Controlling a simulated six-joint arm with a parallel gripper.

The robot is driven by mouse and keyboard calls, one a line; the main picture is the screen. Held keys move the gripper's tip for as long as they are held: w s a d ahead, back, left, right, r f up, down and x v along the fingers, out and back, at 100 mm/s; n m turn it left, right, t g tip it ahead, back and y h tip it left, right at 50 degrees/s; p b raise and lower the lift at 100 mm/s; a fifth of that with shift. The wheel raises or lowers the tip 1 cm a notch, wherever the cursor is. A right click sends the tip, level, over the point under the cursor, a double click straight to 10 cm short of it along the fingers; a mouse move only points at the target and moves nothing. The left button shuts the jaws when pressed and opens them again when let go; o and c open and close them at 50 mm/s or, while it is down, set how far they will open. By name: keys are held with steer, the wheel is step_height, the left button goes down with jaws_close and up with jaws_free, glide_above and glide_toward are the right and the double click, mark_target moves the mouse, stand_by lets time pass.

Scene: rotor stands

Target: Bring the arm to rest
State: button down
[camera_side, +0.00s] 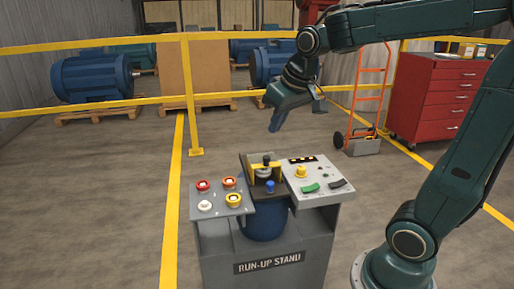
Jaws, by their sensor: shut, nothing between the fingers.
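My gripper (279,121) hangs in the air above the run-up stand (265,252), with clear space between its tips and the stand. Its fingers are together and hold nothing. My arm reaches in from the right and bends down at the wrist. The stand is grey and has a left panel (222,209) with red, white and yellow round controls. Its right panel (325,193) has a yellow knob (300,171), a green switch (310,187) and a dark switch. Between the panels, a small fixture with a blue knob (270,186) sits above a dark blue round body.
Yellow railings (189,95) run behind the stand. Blue motors (94,77) on pallets stand beyond them. An orange hand truck (368,95) and a red drawer cabinet (437,97) stand at the back right. The floor left of the stand is clear.

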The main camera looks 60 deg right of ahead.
steer(key=s+a+f+n, duration=0.1)
steer(key=s+a, duration=0.2)
steer(key=s, duration=0.4)
steer(key=s+a+f+n+t+y, duration=0.1)
steer(key=s+a, duration=0.3)
steer(key=s, duration=0.3)
steer(key=shift+s+a+f+n, duration=0.2)
steer(key=shift+s+n, duration=0.2)
